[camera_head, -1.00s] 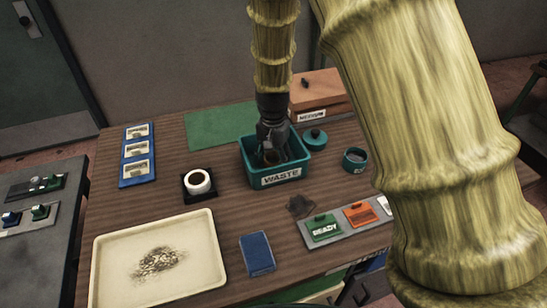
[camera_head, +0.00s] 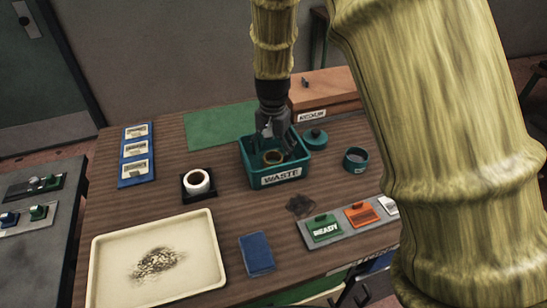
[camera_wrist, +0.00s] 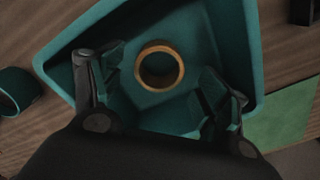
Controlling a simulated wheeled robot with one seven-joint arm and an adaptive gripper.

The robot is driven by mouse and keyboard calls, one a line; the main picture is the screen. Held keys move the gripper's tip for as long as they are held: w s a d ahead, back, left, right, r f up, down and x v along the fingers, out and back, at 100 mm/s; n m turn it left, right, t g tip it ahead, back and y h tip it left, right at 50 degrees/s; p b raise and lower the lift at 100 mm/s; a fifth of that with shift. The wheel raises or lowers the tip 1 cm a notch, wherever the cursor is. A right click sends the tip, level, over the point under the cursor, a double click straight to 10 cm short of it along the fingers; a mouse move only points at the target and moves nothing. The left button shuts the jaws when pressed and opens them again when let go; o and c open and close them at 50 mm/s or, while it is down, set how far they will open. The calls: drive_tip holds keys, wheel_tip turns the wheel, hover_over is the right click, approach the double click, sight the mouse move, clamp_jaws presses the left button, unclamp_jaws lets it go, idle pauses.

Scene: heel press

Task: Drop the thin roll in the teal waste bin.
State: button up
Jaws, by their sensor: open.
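The teal waste bin (camera_head: 281,176) stands on the wooden table, with a white WASTE label on its front. It also fills much of the wrist view (camera_wrist: 70,52). The thin roll (camera_head: 272,157), a brown-orange ring, lies inside the bin. In the wrist view the roll (camera_wrist: 160,66) rests in the bin, apart from both fingers. My gripper (camera_head: 274,135) is above the bin's opening, pointing down. In the wrist view my gripper (camera_wrist: 165,88) has its fingers spread wide with nothing between them.
A white roll (camera_head: 196,182) sits on a black holder left of the bin. A cream tray (camera_head: 105,236), a blue block (camera_head: 257,254) and a READY sign (camera_head: 324,229) are in front.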

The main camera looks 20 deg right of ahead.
wheel_tip(320, 180, up, 9)
drive_tip(key=b, duration=0.1)
drive_tip(key=shift+f, duration=0.2)
idle(0.4)
